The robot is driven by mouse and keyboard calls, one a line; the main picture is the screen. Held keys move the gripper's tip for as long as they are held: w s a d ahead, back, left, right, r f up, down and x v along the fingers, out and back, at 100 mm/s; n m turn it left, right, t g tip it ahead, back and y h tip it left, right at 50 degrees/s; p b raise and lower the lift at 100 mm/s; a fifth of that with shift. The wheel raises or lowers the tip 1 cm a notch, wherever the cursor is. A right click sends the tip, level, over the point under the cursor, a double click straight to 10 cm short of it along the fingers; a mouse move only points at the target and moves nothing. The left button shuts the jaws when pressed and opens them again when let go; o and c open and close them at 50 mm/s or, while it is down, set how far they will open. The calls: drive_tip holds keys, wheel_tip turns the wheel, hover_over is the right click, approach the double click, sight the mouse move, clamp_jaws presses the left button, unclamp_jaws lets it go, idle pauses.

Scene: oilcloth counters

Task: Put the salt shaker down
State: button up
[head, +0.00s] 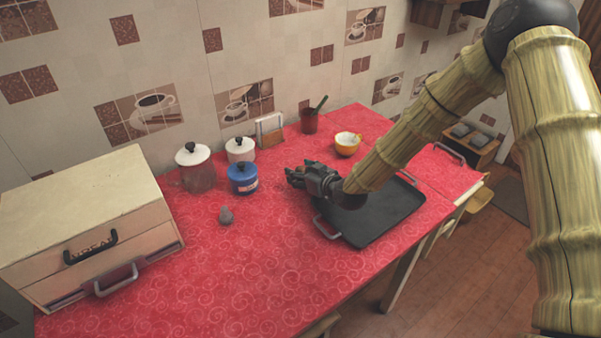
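My gripper (294,178) is dark and reaches in from the right, low over the red counter, near the left edge of a black tray. Its fingers point left and are small in the head view. I cannot tell whether they are open or shut, or whether they hold anything. No salt shaker can be made out for certain.
The black tray (378,222) lies under my forearm. A blue lidded pot (242,183), white-lidded jars (196,172) (240,150), a red cup (309,122) and a yellow cup (347,146) stand behind. A bread box (85,215) is at left. The front middle counter (240,285) is clear.

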drive_tip(key=shift+r, duration=0.2)
drive_tip(key=b+v, duration=0.1)
drive_tip(key=v, duration=1.1)
drive_tip(key=shift+f, duration=0.1)
